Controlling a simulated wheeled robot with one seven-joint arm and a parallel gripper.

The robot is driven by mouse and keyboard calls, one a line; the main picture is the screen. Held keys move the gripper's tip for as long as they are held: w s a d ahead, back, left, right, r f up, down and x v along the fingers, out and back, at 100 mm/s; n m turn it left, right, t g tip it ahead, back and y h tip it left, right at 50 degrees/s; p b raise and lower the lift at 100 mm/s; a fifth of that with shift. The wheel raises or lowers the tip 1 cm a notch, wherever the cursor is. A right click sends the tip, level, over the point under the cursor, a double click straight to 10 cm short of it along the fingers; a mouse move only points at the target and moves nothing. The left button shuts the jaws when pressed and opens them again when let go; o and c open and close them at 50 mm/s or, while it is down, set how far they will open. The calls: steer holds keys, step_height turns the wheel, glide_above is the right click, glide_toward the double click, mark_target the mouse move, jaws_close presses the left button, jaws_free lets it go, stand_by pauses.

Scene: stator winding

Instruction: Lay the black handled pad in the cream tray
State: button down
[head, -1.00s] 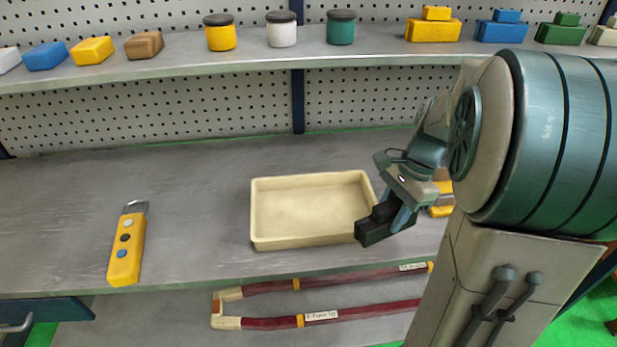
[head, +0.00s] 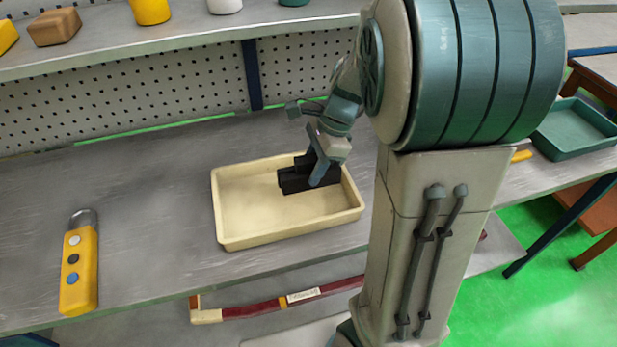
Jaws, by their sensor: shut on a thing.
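The cream tray (head: 232,228) sits on the grey bench and looks empty on its left side. My gripper (head: 318,172) is over the tray's right part, pointing down. It is shut on the black handled pad (head: 295,181), which shows as a dark block with a raised part at the fingers. The pad is within the tray's outline in the head view; I cannot tell whether it touches the tray floor. My fingers hide part of the pad.
A yellow handheld control (head: 79,270) with buttons lies on the bench (head: 150,200) at left. A shelf (head: 170,45) with several jars and blocks runs above the back. A red-and-cream looped part (head: 255,311) lies below the front edge. A green tray (head: 575,130) stands at far right.

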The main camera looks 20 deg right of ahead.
steer(key=shift+w+a+f, duration=0.35)
steer(key=shift+w+a, duration=0.05)
steer(key=shift+f, duration=1.95)
steer(key=shift+f+b, duration=0.15)
steer(key=shift+b, duration=0.2)
steer(key=c, duration=1)
jaws_free()
steer(key=shift+o, duration=0.2)
